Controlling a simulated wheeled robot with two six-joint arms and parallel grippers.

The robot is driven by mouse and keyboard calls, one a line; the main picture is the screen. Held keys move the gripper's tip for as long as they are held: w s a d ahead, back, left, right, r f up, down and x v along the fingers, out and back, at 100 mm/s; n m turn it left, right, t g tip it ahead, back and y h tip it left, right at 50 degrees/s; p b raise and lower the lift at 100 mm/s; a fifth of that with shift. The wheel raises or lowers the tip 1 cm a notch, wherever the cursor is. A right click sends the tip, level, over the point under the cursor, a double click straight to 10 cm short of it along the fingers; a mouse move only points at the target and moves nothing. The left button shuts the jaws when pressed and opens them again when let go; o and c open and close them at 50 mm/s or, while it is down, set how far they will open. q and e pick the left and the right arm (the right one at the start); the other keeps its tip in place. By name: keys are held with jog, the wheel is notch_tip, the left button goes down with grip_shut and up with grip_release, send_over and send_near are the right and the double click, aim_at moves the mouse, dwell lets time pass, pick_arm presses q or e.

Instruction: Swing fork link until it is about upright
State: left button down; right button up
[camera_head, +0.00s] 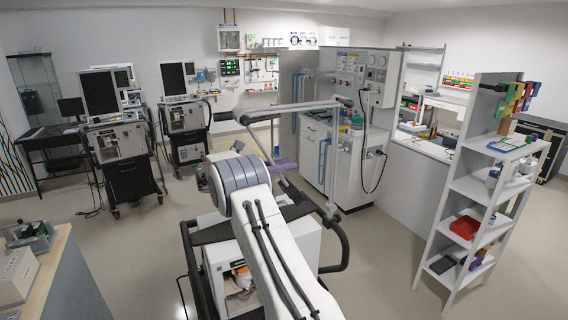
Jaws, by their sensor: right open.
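A wheeled machine stands in the middle foreground. A thick white arm (265,225) with black cables slopes from the lower right up to a grey-violet banded drum (240,184). Behind it is a grey tube frame (300,109) with a level top bar, a near-vertical bar and a short violet crosspiece (285,164). I cannot tell for certain which of these parts is the fork link. My right gripper is open, but it is too small or too covered for me to place exactly. I cannot see it touching anything. My left gripper is not in view.
A black rail (343,250) loops around the machine's white body (218,262). A grey shelf unit (473,190) stands on the right and a wooden-topped counter (55,262) on the left. Two ventilator carts (122,150) (186,125) stand at the back left. Floor to the left is open.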

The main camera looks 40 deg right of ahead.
grip_shut()
dwell(1.3)
